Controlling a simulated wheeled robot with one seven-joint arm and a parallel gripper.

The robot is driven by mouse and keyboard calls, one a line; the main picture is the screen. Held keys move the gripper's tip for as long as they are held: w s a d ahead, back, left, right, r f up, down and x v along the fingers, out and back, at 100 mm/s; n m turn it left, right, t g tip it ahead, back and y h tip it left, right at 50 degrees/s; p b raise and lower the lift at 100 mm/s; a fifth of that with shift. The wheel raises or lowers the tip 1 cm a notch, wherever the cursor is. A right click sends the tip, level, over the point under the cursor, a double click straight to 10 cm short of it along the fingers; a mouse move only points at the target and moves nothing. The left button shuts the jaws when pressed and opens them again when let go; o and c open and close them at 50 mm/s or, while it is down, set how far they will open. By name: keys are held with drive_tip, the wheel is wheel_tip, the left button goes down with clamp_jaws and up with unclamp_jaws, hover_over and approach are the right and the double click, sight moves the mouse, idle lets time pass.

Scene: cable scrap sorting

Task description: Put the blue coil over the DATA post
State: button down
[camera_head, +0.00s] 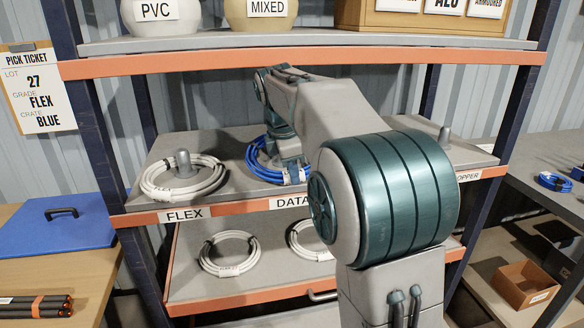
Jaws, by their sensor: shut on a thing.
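The blue coil (256,166) is at the middle shelf, above the DATA label (291,202). My gripper (293,172) is at the coil's right side, shut on it, with its fingers pointing down. The arm and gripper cover the right part of the coil. The DATA post cannot be made out behind the gripper, so I cannot tell whether the coil is around it. I also cannot tell whether the coil touches the shelf.
A white coil (152,188) lies around the FLEX post (183,163) at left. Another post (444,136) stands at right. White coils (229,270) lie on the shelf below. An orange-edged upper shelf (300,62) spans above my arm. Another blue coil (555,181) lies on the right bench.

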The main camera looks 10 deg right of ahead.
drive_tip(key=shift+f, duration=0.15)
drive_tip(key=shift+f, duration=0.45)
idle(0.5)
drive_tip(key=c, duration=1.1)
unclamp_jaws()
drive_tip(key=shift+o, duration=0.2)
drive_tip(key=shift+r, duration=0.1)
wheel_tip(320, 180, up, 7)
drive_tip(key=p, duration=0.7)
